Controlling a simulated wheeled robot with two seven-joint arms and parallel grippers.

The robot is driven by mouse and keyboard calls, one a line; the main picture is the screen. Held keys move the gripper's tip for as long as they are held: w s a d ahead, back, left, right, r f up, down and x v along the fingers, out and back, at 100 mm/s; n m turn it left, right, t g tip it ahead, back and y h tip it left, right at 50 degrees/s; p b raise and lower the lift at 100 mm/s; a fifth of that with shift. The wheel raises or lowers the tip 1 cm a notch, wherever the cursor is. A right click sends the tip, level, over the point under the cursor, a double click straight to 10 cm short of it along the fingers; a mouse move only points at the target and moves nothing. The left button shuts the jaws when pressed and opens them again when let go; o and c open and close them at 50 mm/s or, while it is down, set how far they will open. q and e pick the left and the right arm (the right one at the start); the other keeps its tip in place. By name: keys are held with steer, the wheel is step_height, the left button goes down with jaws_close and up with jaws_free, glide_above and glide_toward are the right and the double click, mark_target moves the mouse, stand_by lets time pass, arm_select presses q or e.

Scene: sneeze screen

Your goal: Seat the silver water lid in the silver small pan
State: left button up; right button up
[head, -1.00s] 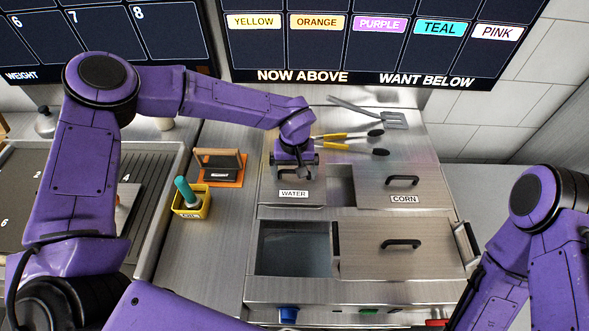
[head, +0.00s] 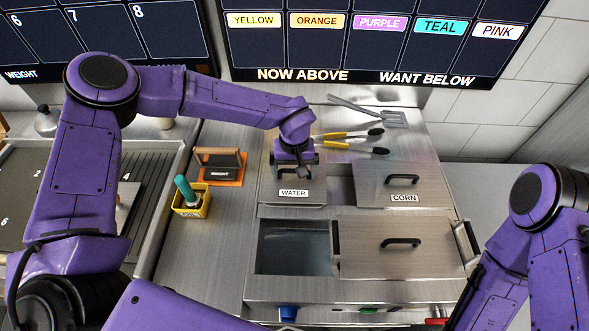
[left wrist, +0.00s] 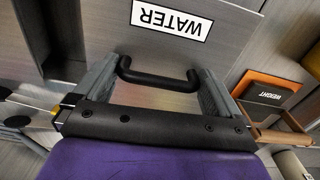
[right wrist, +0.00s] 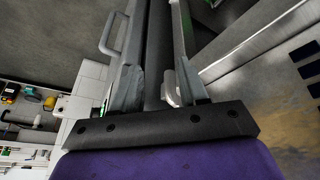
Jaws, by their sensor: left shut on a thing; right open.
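The silver water lid (head: 283,203) is a flat metal plate with a white WATER label, lying at the back left of the metal counter unit. My left gripper (head: 294,172) is above it, shut on its black handle, which shows between the fingers in the left wrist view (left wrist: 158,80). The small pan is mostly hidden under or near the lid; a dark opening (head: 340,186) shows just right of the lid. I cannot tell whether the lid lies flush. My right gripper (right wrist: 155,50) is open and empty in the right wrist view; its fingers are outside the head view.
The corn lid (head: 430,178) lies to the right, and a larger handled lid (head: 375,262) lies in front, beside an open well (head: 292,250). Tongs (head: 350,142) and a spatula (head: 385,115) lie behind. A yellow holder (head: 191,206) and a weight (head: 220,162) stand left.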

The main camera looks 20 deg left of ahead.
mark_target(294, 170)
arm_select(q)
steer(key=shift+f, duration=0.5)
stand_by(0.7)
steer(key=o, duration=0.8)
steer(key=shift+r, duration=3.5)
